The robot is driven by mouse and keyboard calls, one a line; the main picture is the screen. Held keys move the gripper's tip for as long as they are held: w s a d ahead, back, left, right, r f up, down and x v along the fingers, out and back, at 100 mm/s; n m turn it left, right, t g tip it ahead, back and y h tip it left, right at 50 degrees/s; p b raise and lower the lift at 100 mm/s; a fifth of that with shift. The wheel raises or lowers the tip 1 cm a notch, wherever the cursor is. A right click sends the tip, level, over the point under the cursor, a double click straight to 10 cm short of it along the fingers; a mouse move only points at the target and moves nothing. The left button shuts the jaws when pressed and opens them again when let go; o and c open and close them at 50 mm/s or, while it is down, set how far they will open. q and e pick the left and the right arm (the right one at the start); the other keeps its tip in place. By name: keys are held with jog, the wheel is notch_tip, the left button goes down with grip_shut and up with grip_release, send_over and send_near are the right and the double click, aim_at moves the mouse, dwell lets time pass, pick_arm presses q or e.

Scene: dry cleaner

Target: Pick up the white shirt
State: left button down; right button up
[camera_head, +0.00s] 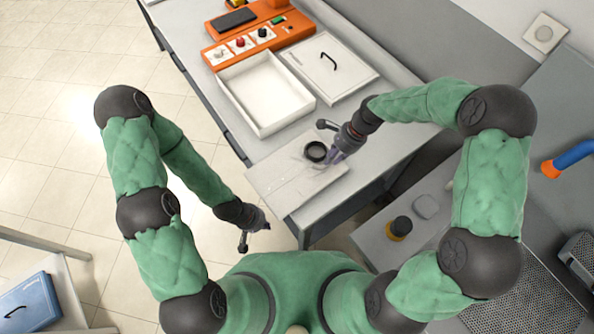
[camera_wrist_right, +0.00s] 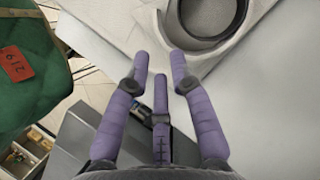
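The folded white shirt (camera_head: 280,182) lies flat at the near end of the table, with its dark ring-shaped collar opening facing up. In the right wrist view the shirt (camera_wrist_right: 190,15) shows at the top, its white collar around the dark ring. My right gripper (camera_head: 331,160) is at the shirt's right side, close to the collar. Its purple fingers (camera_wrist_right: 160,80) are spread and empty, with the fingertips near the collar's edge; I cannot tell whether they touch the cloth. My left gripper (camera_head: 255,240) hangs empty over the floor, left of the table; its finger opening is unclear.
An open white box (camera_head: 232,108) and its lid (camera_head: 350,82) with a black handle lie behind the shirt. An orange device (camera_head: 262,42) stands further back. A blue box (camera_head: 28,300) sits at lower left. A yellow-black object (camera_head: 399,228) is on the right-hand surface.

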aim_at(320, 170)
jog(key=x, duration=0.5)
jog(key=shift+w+b, duration=0.1)
jog(key=shift+b, duration=0.2)
grip_shut()
jog(key=shift+r, duration=0.1)
jog(key=shift+r, duration=0.15)
